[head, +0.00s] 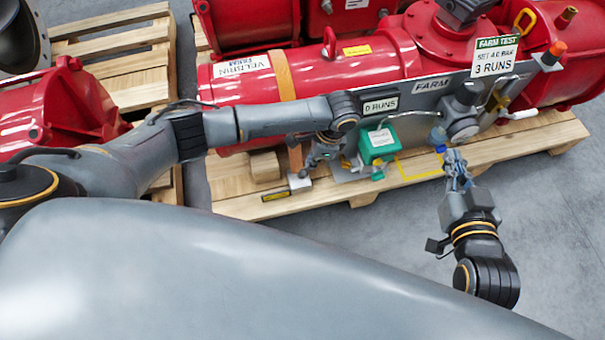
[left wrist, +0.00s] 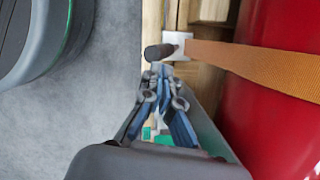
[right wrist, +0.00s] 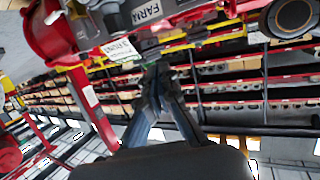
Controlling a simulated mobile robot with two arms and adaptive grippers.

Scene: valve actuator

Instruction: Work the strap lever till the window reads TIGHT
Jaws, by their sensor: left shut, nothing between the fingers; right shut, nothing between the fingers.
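The orange strap (head: 283,75) runs over the red actuator cylinder (head: 345,67); in the left wrist view the strap (left wrist: 265,66) comes down to a small white fitting (left wrist: 178,42). A dark, round-ended handle (left wrist: 158,52), which looks like the strap lever, sticks out from that fitting. My left gripper (head: 308,168) is shut and empty beside the white fitting (head: 299,182); in the left wrist view its fingertips (left wrist: 164,74) are just short of the handle, and contact cannot be told. I cannot read a window. My right gripper (head: 452,160) is shut and empty, in front of the panel.
The wooden pallet (head: 240,209) lies below. Grey floor (head: 560,220) is clear at right.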

